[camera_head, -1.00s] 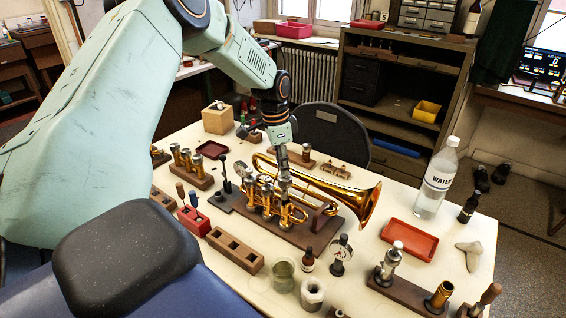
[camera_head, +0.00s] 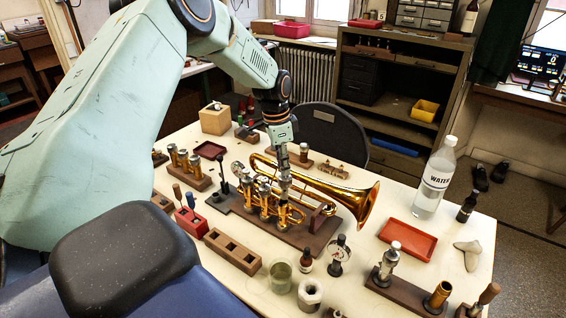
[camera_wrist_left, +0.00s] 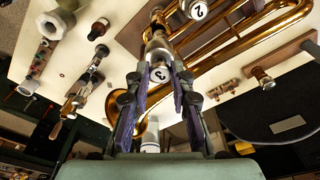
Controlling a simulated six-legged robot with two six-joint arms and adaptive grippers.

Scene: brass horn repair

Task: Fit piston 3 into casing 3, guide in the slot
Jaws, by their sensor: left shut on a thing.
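The brass horn (camera_head: 345,196) lies on a dark wooden board (camera_head: 300,238) on the table, its bell to the right. My left gripper (camera_head: 284,178) points down over the rightmost valve casing. In the left wrist view its fingers (camera_wrist_left: 158,78) are shut around piston 3, whose white cap (camera_wrist_left: 160,74) bears a "3". The piston's lower part lines up with the casing and its silver body; how deep it sits, and the guide and slot, I cannot tell. Valve 2's cap (camera_wrist_left: 197,10) shows beside it. My right gripper is not in view.
A wooden block with holes (camera_head: 233,252), a glass jar (camera_head: 281,277) and a small dark bottle (camera_head: 306,260) stand in front of the horn. A red tray (camera_head: 407,240) and a water bottle (camera_head: 434,180) are to the right. A chair back (camera_head: 332,130) is behind the table.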

